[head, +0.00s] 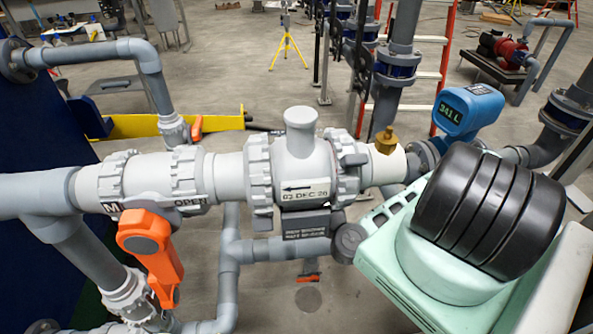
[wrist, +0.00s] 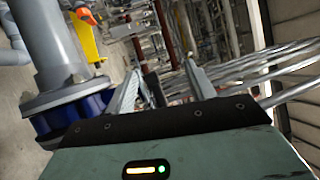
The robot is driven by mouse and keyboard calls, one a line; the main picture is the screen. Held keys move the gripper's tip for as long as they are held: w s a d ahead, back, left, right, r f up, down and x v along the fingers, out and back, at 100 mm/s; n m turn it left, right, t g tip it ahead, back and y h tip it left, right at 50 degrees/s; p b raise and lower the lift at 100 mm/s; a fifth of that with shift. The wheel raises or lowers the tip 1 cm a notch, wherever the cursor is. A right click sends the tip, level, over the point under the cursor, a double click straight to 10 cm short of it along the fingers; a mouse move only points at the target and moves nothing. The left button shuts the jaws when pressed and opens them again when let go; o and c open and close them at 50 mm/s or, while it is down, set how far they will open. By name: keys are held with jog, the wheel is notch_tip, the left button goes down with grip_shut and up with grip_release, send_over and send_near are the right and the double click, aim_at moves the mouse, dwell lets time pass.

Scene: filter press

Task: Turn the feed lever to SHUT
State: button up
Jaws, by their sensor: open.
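A large orange lever (head: 150,252) hangs on the front of a grey valve (head: 140,180) at the left of the head view. It slants down and slightly right from its round hub. The word OPEN shows on the valve body just above right of the hub, and a letter M just left of it. I see no SHUT mark; it may be hidden. My gripper (wrist: 162,68) shows in the wrist view, open, its two fingers apart, with nothing visibly held. It is not seen in the head view, so its distance from the lever is unclear.
A grey pipe run with a strainer-like body (head: 300,160) crosses the middle. A blue meter (head: 468,108) reads 341 L. Smaller orange handles show behind the pipe (head: 197,128) and low down (head: 308,277). A yellow beam (head: 150,126) lies behind. In the wrist view, a flanged grey pipe (wrist: 55,45) stands left.

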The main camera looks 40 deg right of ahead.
jog(key=d+b+v, duration=0.1)
jog(key=v, duration=0.8)
jog(key=shift+a, duration=0.5)
jog(key=shift+f, duration=0.1)
